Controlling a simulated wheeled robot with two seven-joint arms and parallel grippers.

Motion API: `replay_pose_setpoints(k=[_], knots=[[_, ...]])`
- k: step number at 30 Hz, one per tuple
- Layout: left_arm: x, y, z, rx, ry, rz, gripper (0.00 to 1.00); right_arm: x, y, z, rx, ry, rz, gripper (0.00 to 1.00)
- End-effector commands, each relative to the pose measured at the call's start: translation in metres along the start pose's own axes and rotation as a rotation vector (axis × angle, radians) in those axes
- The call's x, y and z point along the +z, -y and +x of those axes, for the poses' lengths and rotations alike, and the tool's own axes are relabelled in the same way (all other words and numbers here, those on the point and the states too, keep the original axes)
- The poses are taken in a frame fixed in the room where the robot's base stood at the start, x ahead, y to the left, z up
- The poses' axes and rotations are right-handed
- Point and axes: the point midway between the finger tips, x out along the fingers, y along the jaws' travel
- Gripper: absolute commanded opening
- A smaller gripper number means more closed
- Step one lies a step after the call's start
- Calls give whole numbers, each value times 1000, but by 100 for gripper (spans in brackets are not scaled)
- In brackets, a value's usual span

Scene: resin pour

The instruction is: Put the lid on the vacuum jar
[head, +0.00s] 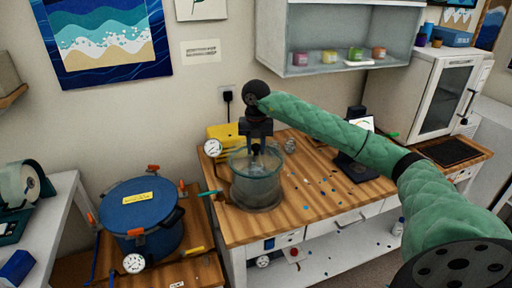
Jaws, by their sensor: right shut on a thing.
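The vacuum jar (257,191) is a clear, greenish glass vessel standing upright near the left end of the wooden workbench. My right gripper (256,147) points down right over the jar's mouth. It is shut on what looks like the dark knob of the clear lid (243,160). The lid appears level at the jar's top. I cannot tell whether it rests on the rim or hangs just above it. The fingertips partly hide the knob. My left gripper is not in view.
A yellow device (226,132) and a round gauge (213,147) are behind and left of the jar. A blue pressure pot (141,218) stands on a lower table at left. A dark stand (355,166) is right on the workbench (300,205); small coloured bits lie between.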

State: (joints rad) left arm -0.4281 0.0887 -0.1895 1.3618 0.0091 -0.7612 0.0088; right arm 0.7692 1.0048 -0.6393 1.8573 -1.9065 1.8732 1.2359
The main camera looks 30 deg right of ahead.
Motion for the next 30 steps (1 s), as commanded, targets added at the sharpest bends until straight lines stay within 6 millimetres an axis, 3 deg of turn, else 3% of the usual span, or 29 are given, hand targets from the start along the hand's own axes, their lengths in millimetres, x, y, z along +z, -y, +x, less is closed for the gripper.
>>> replay_pose_setpoints(k=[20,21,24,30], knots=[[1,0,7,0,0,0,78,0,0,10,0,1,0,0],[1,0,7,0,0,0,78,0,0,9,0,1,0,34],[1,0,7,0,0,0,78,0,0,9,0,1,0,54],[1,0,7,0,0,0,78,0,0,9,0,0,0,55]])
